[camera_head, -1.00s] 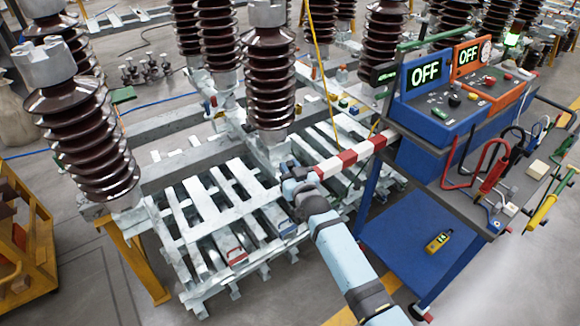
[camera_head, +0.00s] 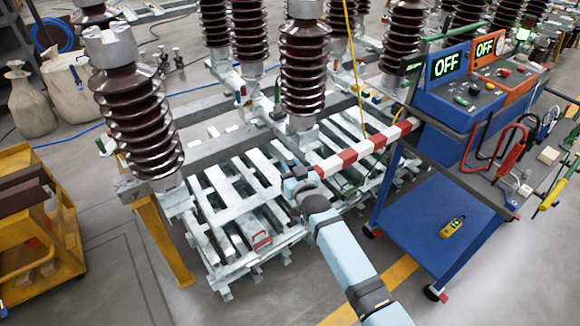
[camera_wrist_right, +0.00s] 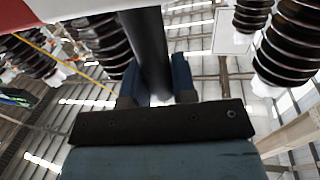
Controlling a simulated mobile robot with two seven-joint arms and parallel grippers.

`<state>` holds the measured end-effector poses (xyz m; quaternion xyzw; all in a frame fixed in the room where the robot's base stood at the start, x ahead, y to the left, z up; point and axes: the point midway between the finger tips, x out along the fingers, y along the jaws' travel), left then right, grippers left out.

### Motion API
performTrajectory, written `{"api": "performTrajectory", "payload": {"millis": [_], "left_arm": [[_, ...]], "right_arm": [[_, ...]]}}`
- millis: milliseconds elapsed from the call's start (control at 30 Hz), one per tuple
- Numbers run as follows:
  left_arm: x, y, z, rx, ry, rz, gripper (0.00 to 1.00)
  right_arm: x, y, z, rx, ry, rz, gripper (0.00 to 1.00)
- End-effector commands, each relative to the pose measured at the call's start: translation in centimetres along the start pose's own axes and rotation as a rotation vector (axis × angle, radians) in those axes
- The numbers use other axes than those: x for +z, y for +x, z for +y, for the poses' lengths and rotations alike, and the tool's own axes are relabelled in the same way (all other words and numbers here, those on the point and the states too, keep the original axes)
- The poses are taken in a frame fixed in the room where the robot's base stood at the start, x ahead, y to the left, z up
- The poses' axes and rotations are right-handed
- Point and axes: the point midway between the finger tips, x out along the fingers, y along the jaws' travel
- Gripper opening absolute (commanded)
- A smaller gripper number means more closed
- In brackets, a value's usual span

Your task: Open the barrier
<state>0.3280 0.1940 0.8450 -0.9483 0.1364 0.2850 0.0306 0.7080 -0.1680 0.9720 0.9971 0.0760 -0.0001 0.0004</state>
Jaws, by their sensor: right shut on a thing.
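The barrier (camera_head: 365,150) is a red-and-white striped bar in the head view. It runs from beside the blue cart, at right, down to my right gripper, at left. My right gripper (camera_head: 294,180) is at the bar's left end, shut on a dark rod that I take to be the barrier's handle. In the right wrist view the dark rod (camera_wrist_right: 152,55) stands between the two blue-grey fingers, and part of the striped barrier (camera_wrist_right: 40,12) crosses the top left. The bar's far end meets the cart's edge in the picture; its joint is not clear. My left gripper is not in view.
The blue cart (camera_head: 385,220) with control panels reading OFF stands right of the barrier. Brown ribbed insulators (camera_head: 135,115) rise over a pale metal frame (camera_head: 215,200) behind and left. A yellow trolley (camera_head: 30,230) is at far left. The floor between trolley and frame is clear.

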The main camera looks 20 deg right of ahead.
Motion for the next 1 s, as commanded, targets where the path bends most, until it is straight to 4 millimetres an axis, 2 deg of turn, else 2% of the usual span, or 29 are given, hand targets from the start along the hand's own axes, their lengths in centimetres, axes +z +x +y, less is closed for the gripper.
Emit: {"api": "performTrajectory", "payload": {"millis": [600, 633, 700, 733, 1000], "left_arm": [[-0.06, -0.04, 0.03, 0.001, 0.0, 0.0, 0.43], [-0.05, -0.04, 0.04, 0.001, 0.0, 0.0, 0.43], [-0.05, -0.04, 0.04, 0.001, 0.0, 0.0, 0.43], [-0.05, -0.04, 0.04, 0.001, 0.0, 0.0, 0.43], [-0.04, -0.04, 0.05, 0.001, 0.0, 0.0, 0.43]], "right_arm": [[0.08, -0.03, 0.01, 0.0, -0.001, -0.001, 0.0], [0.08, -0.03, 0.01, 0.0, -0.001, -0.001, 0.3], [0.07, -0.02, 0.02, 0.0, -0.001, -0.001, 0.46], [0.06, -0.02, 0.02, 0.0, -0.001, -0.001, 0.5], [0.02, -0.08, 0.02, 0.0, 0.0, 0.0, 0.5]]}}
